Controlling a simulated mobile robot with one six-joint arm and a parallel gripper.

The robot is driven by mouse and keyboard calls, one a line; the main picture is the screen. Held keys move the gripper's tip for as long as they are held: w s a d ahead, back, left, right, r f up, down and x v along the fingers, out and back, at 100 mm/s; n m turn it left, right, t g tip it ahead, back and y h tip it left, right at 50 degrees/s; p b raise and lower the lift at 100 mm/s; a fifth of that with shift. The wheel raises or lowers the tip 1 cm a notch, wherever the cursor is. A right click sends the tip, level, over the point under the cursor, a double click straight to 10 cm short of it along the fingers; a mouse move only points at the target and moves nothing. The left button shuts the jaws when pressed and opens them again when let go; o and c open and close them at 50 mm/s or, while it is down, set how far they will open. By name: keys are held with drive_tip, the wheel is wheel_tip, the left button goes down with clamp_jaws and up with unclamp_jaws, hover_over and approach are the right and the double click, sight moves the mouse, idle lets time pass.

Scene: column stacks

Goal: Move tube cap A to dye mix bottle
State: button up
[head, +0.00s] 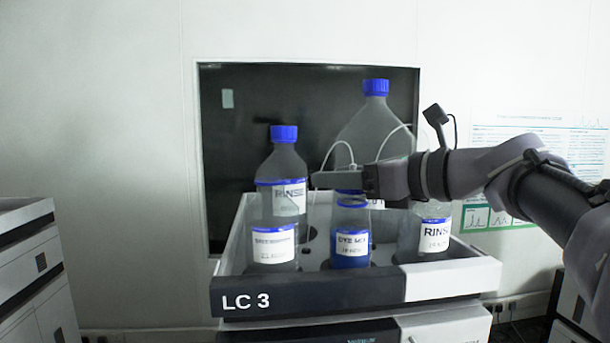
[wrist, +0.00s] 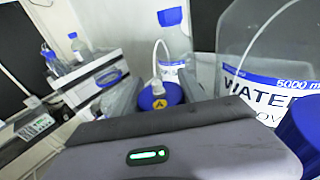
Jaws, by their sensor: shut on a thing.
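The dye mix bottle (head: 351,246) stands at the front middle of the tray, with blue liquid and a white "DYE MIX" label. My gripper (head: 340,180) reaches in from the right, just above its neck. It is shut on tube cap A (head: 349,192), a blue cap mostly hidden by the fingers in the head view. In the wrist view the cap (wrist: 160,94) shows a yellow mark and a white tube rising from its top. The cap is over the bottle's mouth; whether it touches the neck I cannot tell.
White tubing loops above the gripper.

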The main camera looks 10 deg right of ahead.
drive_tip(key=shift+f, duration=0.35)
idle(0.3)
drive_tip(key=shift+f+b, duration=0.25)
drive_tip(key=shift+b, duration=0.05)
drive_tip(key=o, duration=1.4)
drive_tip(key=shift+d, duration=0.1)
drive_tip(key=b+v, duration=0.2)
drive_tip(key=v, duration=1.5)
